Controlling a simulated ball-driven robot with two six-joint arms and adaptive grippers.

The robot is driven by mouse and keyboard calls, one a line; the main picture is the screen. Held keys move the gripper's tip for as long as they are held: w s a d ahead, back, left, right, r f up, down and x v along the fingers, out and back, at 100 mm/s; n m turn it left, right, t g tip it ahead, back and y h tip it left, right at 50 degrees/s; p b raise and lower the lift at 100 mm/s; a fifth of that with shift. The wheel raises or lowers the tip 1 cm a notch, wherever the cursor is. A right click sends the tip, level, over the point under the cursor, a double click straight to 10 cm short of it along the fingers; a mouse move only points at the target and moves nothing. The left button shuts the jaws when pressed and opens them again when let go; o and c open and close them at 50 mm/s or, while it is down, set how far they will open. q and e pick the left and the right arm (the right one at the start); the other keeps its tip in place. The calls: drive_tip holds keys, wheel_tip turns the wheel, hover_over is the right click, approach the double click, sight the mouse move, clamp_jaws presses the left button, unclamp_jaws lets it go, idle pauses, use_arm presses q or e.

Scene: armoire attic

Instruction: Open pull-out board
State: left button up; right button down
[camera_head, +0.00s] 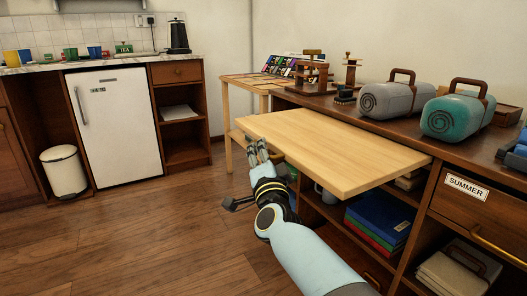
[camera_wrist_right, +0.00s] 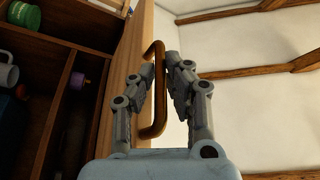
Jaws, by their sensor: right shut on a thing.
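The pull-out board (camera_head: 335,150) is a light wooden slab sticking well out from the front of the dark wooden cabinet. My right gripper (camera_head: 258,150) is at the board's front edge, towards its left end. In the right wrist view, my right gripper (camera_wrist_right: 164,72) has its fingers closed around a brown bar handle (camera_wrist_right: 157,118). The handle is fixed to the board's front edge (camera_wrist_right: 128,70), which also shows there. In the head view the gripper and board hide the handle. My left gripper is not in view.
Under the board are open shelves with coloured folders (camera_head: 378,223). A drawer labelled SUMMER (camera_head: 467,188) is at the right. A white fridge (camera_head: 115,127) and bin (camera_head: 64,171) are at the left. The floor between is clear.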

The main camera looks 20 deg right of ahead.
drive_tip(key=shift+f, duration=0.1)
drive_tip(key=c, duration=1.4)
unclamp_jaws()
drive_tip(key=v, duration=0.7)
drive_tip(key=shift+s+a, duration=0.1)
drive_tip(key=shift+s, duration=0.15)
